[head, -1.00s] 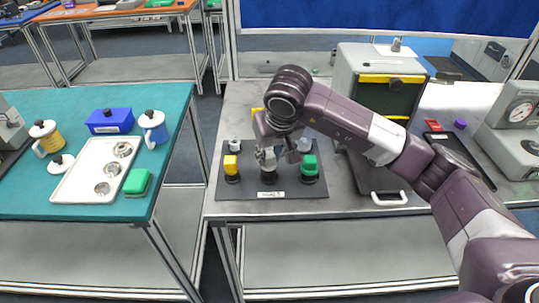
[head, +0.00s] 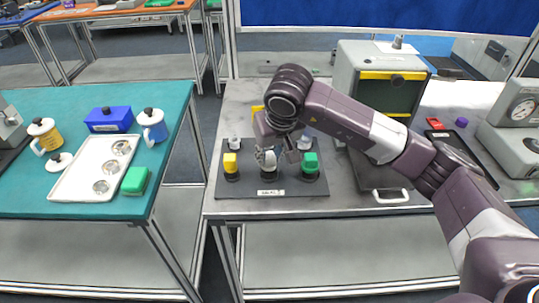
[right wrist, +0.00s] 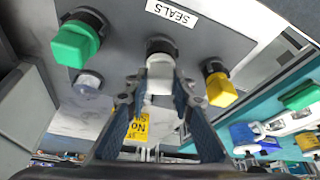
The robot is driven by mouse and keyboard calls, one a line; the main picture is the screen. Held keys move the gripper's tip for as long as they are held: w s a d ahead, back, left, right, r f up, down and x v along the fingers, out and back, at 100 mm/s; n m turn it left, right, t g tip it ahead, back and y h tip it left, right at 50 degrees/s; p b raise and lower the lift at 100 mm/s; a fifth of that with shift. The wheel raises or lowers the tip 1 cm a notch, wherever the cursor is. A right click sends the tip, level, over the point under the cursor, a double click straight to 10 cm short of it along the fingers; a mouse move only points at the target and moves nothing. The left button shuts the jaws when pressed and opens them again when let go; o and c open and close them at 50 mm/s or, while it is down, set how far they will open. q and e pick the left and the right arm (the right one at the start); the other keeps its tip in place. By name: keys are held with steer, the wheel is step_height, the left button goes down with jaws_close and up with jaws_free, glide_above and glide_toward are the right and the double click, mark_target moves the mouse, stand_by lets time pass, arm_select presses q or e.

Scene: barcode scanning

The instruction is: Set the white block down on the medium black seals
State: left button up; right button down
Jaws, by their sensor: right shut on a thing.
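My right gripper (right wrist: 160,98) is shut on the white block (right wrist: 160,74), with one finger on each side of it. Beyond the block in the right wrist view is the middle black seal (right wrist: 160,45). It also shows in the head view (head: 268,177), under my right gripper (head: 272,160). The block lines up with this seal; I cannot tell whether it rests fully on it. A yellow block (head: 230,162) sits on the black seal to the left. A green block (head: 310,161) sits on the one to the right. My left gripper is out of view.
The seals stand on a dark grey board (head: 295,190) labelled SEALS, on a grey table. Small pale knobs (head: 235,143) stand at its back. A grey machine with yellow trim (head: 392,76) is behind right. The teal table (head: 90,212) at left holds a white tray (head: 72,186).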

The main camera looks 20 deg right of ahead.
steer(key=shift+f, duration=0.15)
steer(key=shift+f+b, duration=0.2)
steer(key=shift+b, duration=0.3)
steer(key=c, duration=1.3)
jaws_free()
steer(key=shift+o, duration=0.2)
steer(key=shift+r+p, duration=1.85)
steer(key=shift+r, duration=1.95)
